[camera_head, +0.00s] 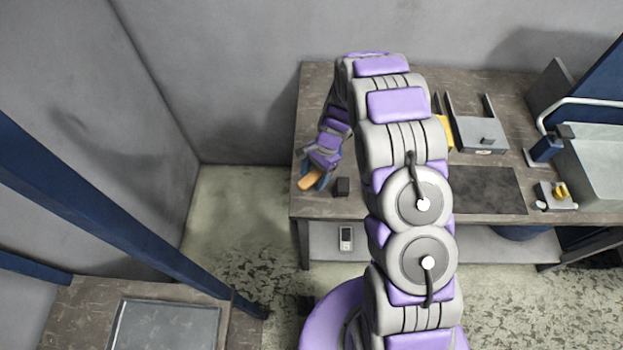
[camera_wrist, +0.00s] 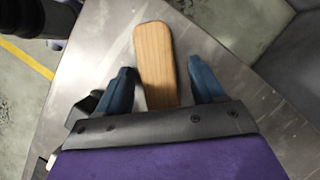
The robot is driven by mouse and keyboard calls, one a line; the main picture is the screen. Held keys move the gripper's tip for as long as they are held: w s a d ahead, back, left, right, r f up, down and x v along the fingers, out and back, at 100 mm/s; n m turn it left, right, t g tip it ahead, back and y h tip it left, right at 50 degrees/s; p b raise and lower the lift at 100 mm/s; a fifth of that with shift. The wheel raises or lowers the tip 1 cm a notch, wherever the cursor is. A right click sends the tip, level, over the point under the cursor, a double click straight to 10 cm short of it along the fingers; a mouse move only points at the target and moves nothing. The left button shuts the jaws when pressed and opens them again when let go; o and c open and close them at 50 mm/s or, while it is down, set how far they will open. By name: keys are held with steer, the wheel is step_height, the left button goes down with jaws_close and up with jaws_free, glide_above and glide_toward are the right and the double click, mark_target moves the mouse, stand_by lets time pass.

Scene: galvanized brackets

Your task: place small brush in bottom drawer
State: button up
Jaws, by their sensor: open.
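The small brush (camera_wrist: 155,65) shows as a plain wooden piece with a rounded end in the wrist view, lying on the table. Its bristles are not visible. It also shows as a small tan piece (camera_head: 309,181) at the table's left front corner in the head view. My gripper (camera_wrist: 160,76) is open, with one blue finger on each side of the brush and gaps between. It also shows in the head view (camera_head: 314,178).
A small dark block (camera_head: 342,187) sits right of my gripper on the table (camera_head: 325,110). A yellow object (camera_head: 444,131) is partly hidden by my arm. A sink (camera_head: 597,165) is at the right. A handheld device (camera_head: 346,238) lies on the lower shelf.

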steer(key=c, duration=1.1)
steer(key=shift+c, duration=0.2)
steer(key=shift+r, duration=0.1)
